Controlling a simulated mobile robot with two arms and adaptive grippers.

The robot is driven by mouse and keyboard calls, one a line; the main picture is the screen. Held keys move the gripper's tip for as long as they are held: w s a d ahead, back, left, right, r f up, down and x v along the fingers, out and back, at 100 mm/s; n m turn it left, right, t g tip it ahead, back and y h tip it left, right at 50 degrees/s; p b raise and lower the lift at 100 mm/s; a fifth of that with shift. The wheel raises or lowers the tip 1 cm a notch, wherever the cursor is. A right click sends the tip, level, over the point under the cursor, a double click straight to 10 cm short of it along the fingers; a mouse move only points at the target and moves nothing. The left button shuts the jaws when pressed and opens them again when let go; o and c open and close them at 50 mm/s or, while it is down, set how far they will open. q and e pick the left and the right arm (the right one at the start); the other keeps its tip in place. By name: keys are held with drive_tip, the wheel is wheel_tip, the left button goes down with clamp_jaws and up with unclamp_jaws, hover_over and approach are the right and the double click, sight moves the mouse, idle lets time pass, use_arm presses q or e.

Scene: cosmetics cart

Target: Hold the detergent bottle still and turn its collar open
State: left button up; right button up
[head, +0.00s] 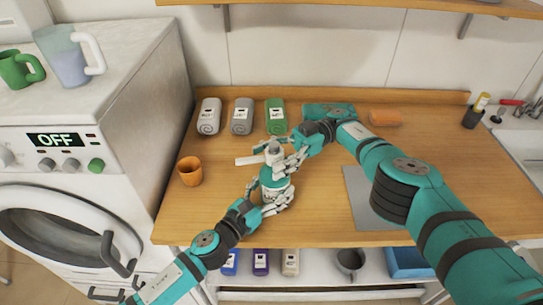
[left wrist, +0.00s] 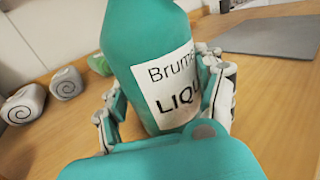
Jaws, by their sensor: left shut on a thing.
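The detergent bottle (head: 268,181) is teal with a white label and stands on the wooden counter. Its white collar and spout (head: 273,147) are at the top, with the spout pointing left. My left gripper (head: 270,196) is shut around the bottle's body, low down. In the left wrist view the bottle (left wrist: 150,45) fills the middle, between my left fingers (left wrist: 160,105); its collar is out of that frame. My right gripper (head: 284,158) is at the collar from the right, its fingers beside it. They partly hide it, and I cannot tell whether they close on it.
Several rolled towels (head: 242,116) lie behind the bottle, and an orange cup (head: 190,171) stands to its left. A grey board (head: 364,196) lies to the right, partly under my right arm. A washing machine (head: 75,190) borders the counter on the left. The front counter between cup and bottle is clear.

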use_arm(q)
drive_tip(key=shift+w, duration=0.1)
use_arm(e)
drive_tip(key=shift+w, duration=0.1)
drive_tip(key=shift+d+r, duration=0.1)
drive_tip(key=shift+r, duration=0.7)
wheel_tip(320, 180, up, 8)
drive_tip(key=shift+r, duration=0.15)
use_arm(q)
drive_tip(key=o, duration=1.8)
